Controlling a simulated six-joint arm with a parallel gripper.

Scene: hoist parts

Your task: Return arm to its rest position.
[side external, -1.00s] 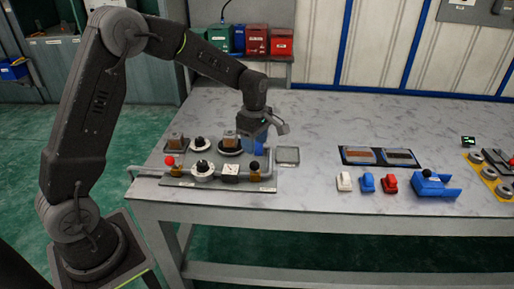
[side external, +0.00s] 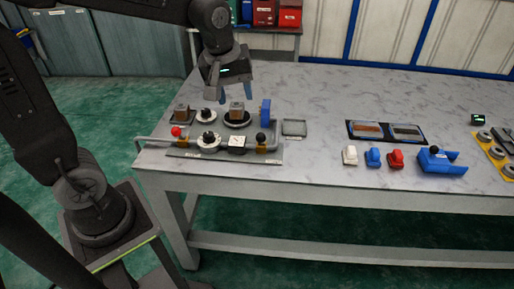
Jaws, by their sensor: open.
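My gripper (side external: 221,98) is open and empty. Its blue fingertips point down above the left part of the table (side external: 310,100), over the far side of a panel (side external: 190,154) of hoist parts. The panel carries a red-knobbed lever (side external: 176,132), a black-knobbed lever (side external: 261,138), a white dial (side external: 209,142) and a gauge (side external: 237,142). Behind them stand brown blocks (side external: 237,113) on dark round and square bases, a black knob (side external: 206,115) and an upright blue part (side external: 266,112). The fingertips look apart from these parts, though the exact gap is hard to judge.
A grey square tray (side external: 294,128) lies right of the panel. Further right are a black tray (side external: 387,131), white (side external: 350,155), blue (side external: 373,157) and red (side external: 395,158) pieces, a blue block (side external: 440,162) and a yellow plate (side external: 494,148) with rings. A grey rail borders the panel.

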